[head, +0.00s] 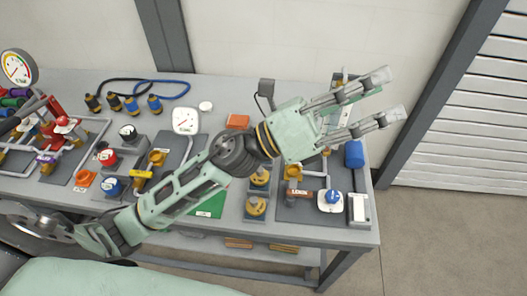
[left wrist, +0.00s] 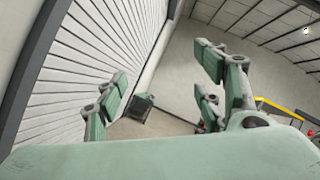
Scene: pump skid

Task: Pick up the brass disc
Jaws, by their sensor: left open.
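My left gripper (head: 386,95) reaches over the right end of the grey workbench, its two fingers spread apart and empty. In the left wrist view the open fingers (left wrist: 165,92) point away from the bench, toward a slatted shutter and a wall. I cannot single out the brass disc with certainty. Two round brass-coloured pieces stand on the bench below the gripper's palm, a rear one (head: 260,178) and a front one (head: 256,207). The left forearm and gripper hide part of the bench behind them. My right gripper is not in view.
The workbench (head: 350,238) carries pipes and valves at left, a white gauge (head: 185,121), an orange block (head: 238,121), a blue cylinder (head: 354,153) and a white box (head: 358,209). A grey post (head: 425,95) and shutter stand at right. Floor at right is clear.

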